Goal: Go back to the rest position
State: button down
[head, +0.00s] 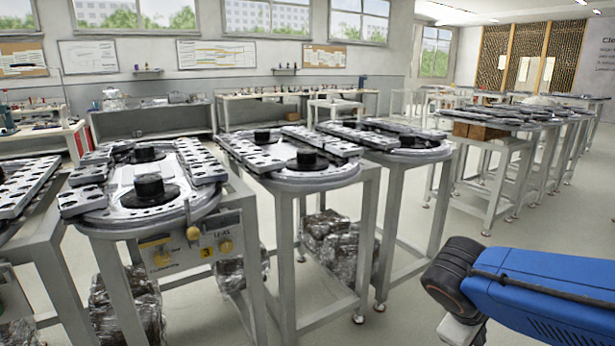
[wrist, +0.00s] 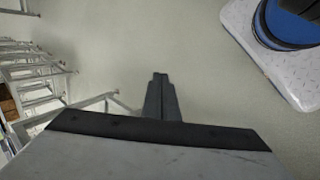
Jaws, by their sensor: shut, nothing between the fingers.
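My gripper (wrist: 160,78) shows in the wrist view with its two dark fingers together, empty, above bare pale floor. A grey plate with a dark edge, close to the camera, fills the lower part of that view. In the head view my blue arm (head: 550,285) with its black joint reaches in from the right edge. My gripper is not visible there. The arm is to the right of the ring-track tables and apart from them.
Ring-track tables (head: 282,187) on grey legs stand at the left and centre. The nearest has a yellow-knobbed panel (head: 190,246). More tables (head: 495,117) stand at the back right. The floor (head: 490,232) between the rows is clear. Table legs (wrist: 35,75) show left in the wrist view.

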jog(key=s+a+r+m+t+y, duration=0.1)
jog(key=s+a+r+m+y, duration=0.1)
jog(key=s+a+m+y, duration=0.2)
jog(key=s+m+y, duration=0.1)
jog(key=m, duration=0.2)
jog(key=shift+s+a+t+y, duration=0.3)
jog(key=shift+s+t, duration=0.05)
jog(key=shift+t, duration=0.05)
